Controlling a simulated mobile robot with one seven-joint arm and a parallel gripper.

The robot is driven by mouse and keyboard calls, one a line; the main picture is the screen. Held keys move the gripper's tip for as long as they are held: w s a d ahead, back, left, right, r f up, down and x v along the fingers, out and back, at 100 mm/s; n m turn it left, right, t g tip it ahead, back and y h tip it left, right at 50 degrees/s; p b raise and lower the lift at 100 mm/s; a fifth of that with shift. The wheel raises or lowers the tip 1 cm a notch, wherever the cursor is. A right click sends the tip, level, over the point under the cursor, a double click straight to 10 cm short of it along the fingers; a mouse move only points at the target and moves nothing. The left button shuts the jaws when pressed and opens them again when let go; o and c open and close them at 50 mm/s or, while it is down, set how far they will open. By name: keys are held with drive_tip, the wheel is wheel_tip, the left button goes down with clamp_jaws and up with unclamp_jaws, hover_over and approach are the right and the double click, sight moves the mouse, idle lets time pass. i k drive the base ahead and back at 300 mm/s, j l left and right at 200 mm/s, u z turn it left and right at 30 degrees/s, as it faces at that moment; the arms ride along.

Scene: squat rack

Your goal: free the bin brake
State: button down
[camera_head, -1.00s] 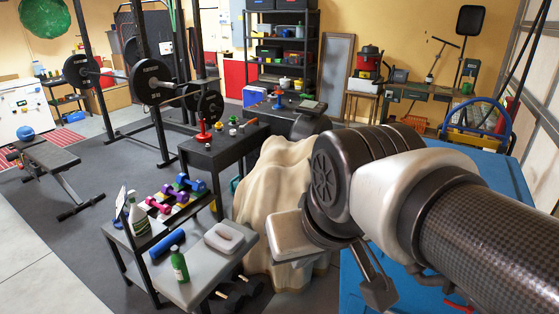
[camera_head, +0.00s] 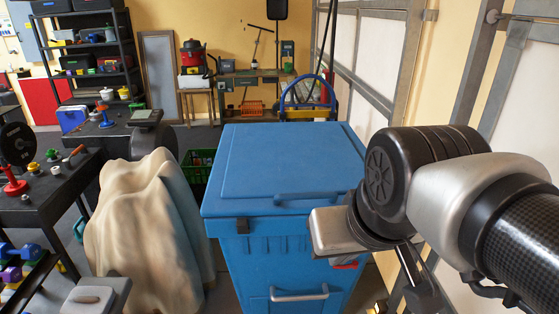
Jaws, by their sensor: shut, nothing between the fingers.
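The blue bin (camera_head: 290,170) stands upright in the middle of the head view, its lid closed. A pale metal handle (camera_head: 300,295) is low on its front. A small red part (camera_head: 346,265) shows on or by the bin's front right, partly hidden by my wrist; I cannot tell for sure whether it is the brake. My gripper (camera_head: 425,298) hangs below my wrist at the lower right. It is shut and empty, and appears to the right of the bin's front. The bin's lower end and wheels are not visible.
A draped cream cover (camera_head: 140,225) stands close to the bin's left. A green crate (camera_head: 198,168) sits behind it. A dark table (camera_head: 45,190) with small items is at the left. A garage door (camera_head: 375,70) bounds the right. A blue-framed hand truck (camera_head: 307,95) is behind.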

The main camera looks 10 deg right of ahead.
sight(354, 266)
drive_tip(key=i+l+z, duration=0.1)
drive_tip(key=l, duration=0.25)
drive_tip(key=i+l, duration=0.35)
drive_tip(key=j+z, duration=0.55)
drive_tip(key=i+l+u, duration=0.35)
drive_tip(key=l+u, duration=0.15)
drive_tip(key=k, duration=0.2)
drive_tip(key=i+j+z, duration=0.15)
drive_tip(key=j+z, duration=0.15)
drive_tip(key=i+j+z, duration=0.1)
drive_tip(key=j+z, duration=0.2)
drive_tip(key=j, duration=0.1)
